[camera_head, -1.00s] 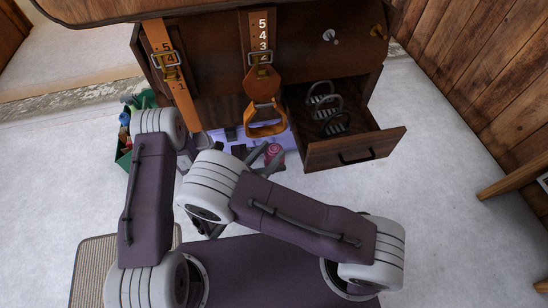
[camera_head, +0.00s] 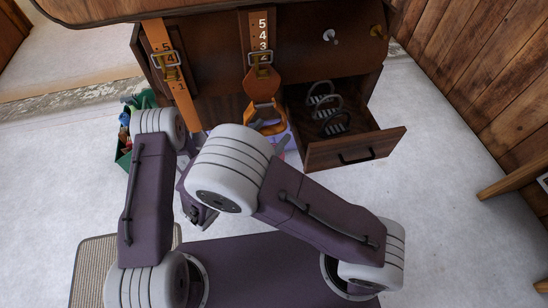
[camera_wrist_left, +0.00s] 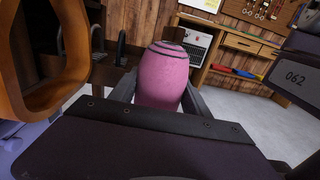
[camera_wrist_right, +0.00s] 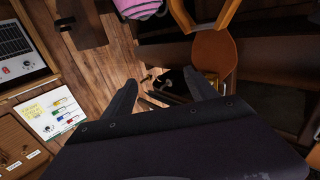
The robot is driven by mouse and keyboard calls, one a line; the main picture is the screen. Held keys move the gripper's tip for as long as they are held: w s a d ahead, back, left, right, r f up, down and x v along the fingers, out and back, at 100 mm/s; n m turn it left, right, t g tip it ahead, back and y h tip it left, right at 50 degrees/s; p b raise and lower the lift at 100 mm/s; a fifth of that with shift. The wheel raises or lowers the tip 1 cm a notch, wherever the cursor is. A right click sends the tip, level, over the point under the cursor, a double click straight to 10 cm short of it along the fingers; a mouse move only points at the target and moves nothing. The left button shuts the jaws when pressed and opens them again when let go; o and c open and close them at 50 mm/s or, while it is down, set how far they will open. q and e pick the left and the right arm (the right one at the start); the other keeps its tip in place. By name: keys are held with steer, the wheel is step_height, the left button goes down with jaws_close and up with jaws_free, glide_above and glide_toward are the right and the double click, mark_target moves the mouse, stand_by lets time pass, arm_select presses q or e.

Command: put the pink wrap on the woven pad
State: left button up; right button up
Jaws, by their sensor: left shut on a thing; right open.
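The pink wrap (camera_wrist_left: 163,78) is a rolled bundle with dark spiral lines on its end. My left gripper (camera_wrist_left: 160,95) is shut on it, a finger on either side. The wrap also shows at the top edge of the right wrist view (camera_wrist_right: 140,7). In the head view my arm hides nearly all of it. My right gripper (camera_wrist_right: 165,88) is open, with nothing between its fingers. A tan, woven-looking pad (camera_head: 92,270) lies at the lower left of the head view, partly covered by my left arm.
An orange stirrup (camera_head: 266,118) hangs from a strap in front of the dark cabinet, close to the held wrap. An open drawer (camera_head: 355,150) with several metal irons juts out to the right. A green bin (camera_head: 122,158) stands at the left.

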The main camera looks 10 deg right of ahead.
steer(key=s+d+f+n+g+y, duration=0.8)
steer(key=s+d+f+g+y, duration=0.1)
steer(key=d+g+y, duration=0.3)
steer(key=shift+s+d+f, duration=0.15)
steer(key=shift+d+f, duration=0.05)
steer(key=shift+d, duration=0.25)
